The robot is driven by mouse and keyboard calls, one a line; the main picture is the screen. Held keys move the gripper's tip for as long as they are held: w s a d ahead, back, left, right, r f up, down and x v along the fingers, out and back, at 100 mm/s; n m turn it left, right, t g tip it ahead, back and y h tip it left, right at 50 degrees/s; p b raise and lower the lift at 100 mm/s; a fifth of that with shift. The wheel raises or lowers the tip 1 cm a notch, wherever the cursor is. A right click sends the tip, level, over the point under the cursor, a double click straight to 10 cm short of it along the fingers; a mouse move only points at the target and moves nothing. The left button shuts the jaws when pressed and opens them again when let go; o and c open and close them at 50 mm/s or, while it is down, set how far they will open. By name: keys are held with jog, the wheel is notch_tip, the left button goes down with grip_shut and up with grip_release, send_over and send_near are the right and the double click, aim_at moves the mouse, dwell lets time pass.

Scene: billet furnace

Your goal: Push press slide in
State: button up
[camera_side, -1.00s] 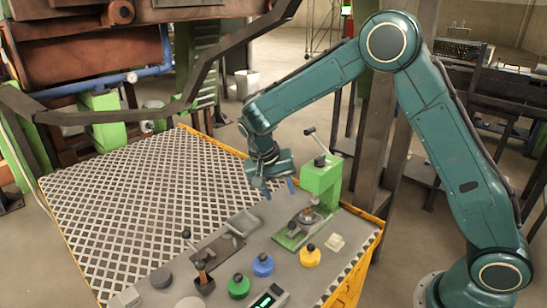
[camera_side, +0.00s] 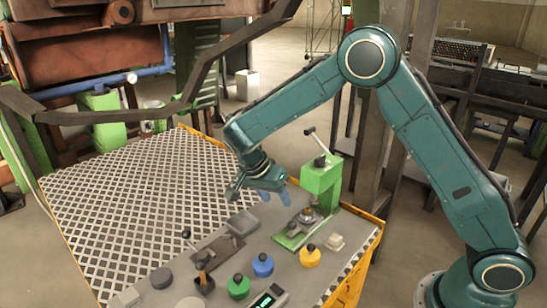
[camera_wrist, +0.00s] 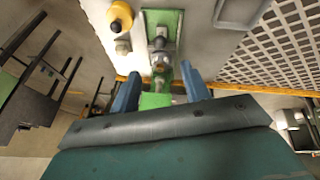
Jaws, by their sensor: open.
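The green press (camera_side: 322,180) stands upright at the back right of the bench, with a lever on top. Its slide (camera_side: 289,238), a green plate with a small grey fixture on it, sticks out at the press's foot toward the front of the bench. My gripper (camera_side: 275,197) is open and empty, in the air just left of the press head. In the wrist view, its blue fingers (camera_wrist: 160,90) are apart, with the press (camera_wrist: 155,100) and the slide (camera_wrist: 161,22) seen between and beyond them. No contact is visible.
Blue (camera_side: 263,265), green (camera_side: 238,287) and yellow (camera_side: 310,257) knobbed weights stand in front of the press. The patterned bench top (camera_side: 130,200) at left is clear.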

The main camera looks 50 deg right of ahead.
aim_at(291, 222)
jog(key=x, duration=1.2)
jog(key=shift+d+f, duration=0.1)
jog(key=shift+f, duration=0.2)
jog(key=shift+d, duration=0.1)
grip_shut()
